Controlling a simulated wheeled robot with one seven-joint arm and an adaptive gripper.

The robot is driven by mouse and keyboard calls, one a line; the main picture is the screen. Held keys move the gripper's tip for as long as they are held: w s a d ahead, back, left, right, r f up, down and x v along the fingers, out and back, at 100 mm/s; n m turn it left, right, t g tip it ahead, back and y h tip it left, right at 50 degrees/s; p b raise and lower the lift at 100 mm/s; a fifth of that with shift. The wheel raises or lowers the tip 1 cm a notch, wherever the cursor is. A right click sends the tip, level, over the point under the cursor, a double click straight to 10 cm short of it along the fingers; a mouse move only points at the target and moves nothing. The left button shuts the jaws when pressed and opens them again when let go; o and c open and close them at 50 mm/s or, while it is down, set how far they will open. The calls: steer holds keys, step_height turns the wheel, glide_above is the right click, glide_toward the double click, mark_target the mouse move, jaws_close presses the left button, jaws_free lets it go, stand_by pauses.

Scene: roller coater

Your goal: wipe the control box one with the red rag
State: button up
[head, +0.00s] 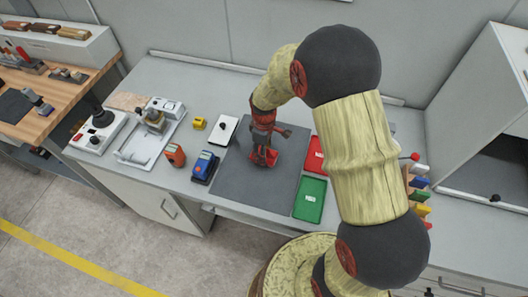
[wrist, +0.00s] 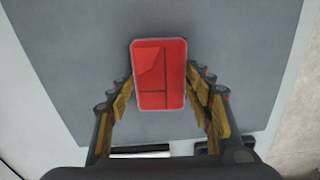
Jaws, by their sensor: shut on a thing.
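My gripper (head: 266,147) points down over the dark grey mat (head: 234,181) in the middle of the bench. It is shut on a red rag, a flat folded rectangle seen between the fingers in the wrist view (wrist: 160,75). I cannot tell whether the rag touches the mat. A white control box (head: 97,134) with a red button and dark knobs stands at the left end of the bench, apart from my gripper. A second, smaller white box with controls (head: 168,106) stands to its right. I cannot tell which is control box one.
A blue device (head: 204,167), an orange-red device (head: 175,155), a white plate (head: 224,129) and a small yellow item (head: 199,123) lie left of the mat. A green tray (head: 310,199) and a red tray (head: 315,155) lie on the right. A wooden bench (head: 55,106) is at far left.

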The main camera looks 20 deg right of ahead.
steer(key=shift+f, duration=0.15)
steer(key=shift+f, duration=0.1)
steer(key=o, duration=1)
